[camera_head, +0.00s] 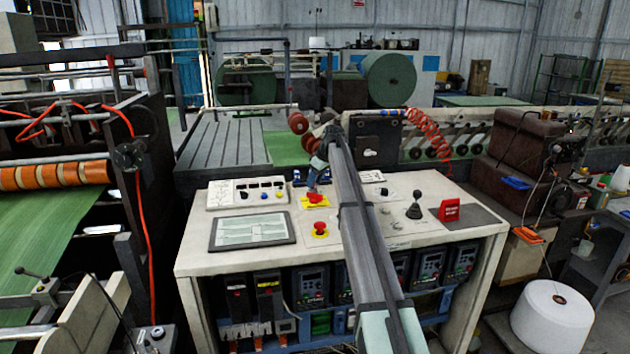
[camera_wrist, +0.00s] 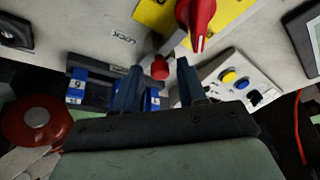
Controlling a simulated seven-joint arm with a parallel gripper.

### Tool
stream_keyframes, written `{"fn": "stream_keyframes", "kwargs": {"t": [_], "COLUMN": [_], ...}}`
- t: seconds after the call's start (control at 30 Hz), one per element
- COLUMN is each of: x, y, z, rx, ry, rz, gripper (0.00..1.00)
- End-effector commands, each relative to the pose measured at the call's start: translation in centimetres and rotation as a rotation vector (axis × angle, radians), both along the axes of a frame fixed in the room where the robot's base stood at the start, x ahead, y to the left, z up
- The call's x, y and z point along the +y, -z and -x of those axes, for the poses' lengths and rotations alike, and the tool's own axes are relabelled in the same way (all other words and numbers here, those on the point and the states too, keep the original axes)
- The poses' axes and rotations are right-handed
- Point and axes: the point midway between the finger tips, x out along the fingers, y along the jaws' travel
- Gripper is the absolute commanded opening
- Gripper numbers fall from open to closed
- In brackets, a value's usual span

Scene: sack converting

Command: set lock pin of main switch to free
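The main switch is a red rotary handle (camera_head: 316,198) on a yellow plate (camera_head: 306,205). In the wrist view the red handle (camera_wrist: 197,18) and yellow plate (camera_wrist: 153,12) are at the top. A small red knob (camera_wrist: 160,68), likely the lock pin, stands by upside-down lettering that seems to read LOCK. My gripper (camera_wrist: 159,66) is open, its two blue fingers apart with the knob between their tips in the picture. Gaps show on both sides; I cannot tell the height between them. In the head view my gripper (camera_head: 317,182) is just behind the main switch, and my arm hides the pin.
Blue numbered blocks (camera_wrist: 77,85) stand close beside the fingers. The button panel (camera_head: 248,191), screen (camera_head: 252,230) and red emergency stop (camera_head: 320,228) are to the left on the console. A black joystick (camera_head: 415,208) and red sign (camera_head: 449,210) are to the right.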

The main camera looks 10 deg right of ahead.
Motion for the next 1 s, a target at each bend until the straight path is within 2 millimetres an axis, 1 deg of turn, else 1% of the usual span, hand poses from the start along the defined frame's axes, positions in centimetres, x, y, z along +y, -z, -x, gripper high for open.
{"fn": "stream_keyframes", "kwargs": {"t": [0.03,0.07,0.4,0.83,0.93,1.0], "x": [0.0,0.0,0.0,0.0,0.0,0.0], "y": [0.0,0.0,0.0,0.0,-0.1,-0.1], "z": [0.0,0.0,0.0,-0.2,-1.2,-2.2], "rx": [0.0,0.0,0.0,0.0,0.0,0.0], "ry": [0.0,0.0,0.0,0.0,0.0,0.0], "rz": [0.0,0.0,0.0,0.0,0.0,0.0], "gripper": [0.36,0.33,0.0,0.0,0.0,0.0]}}
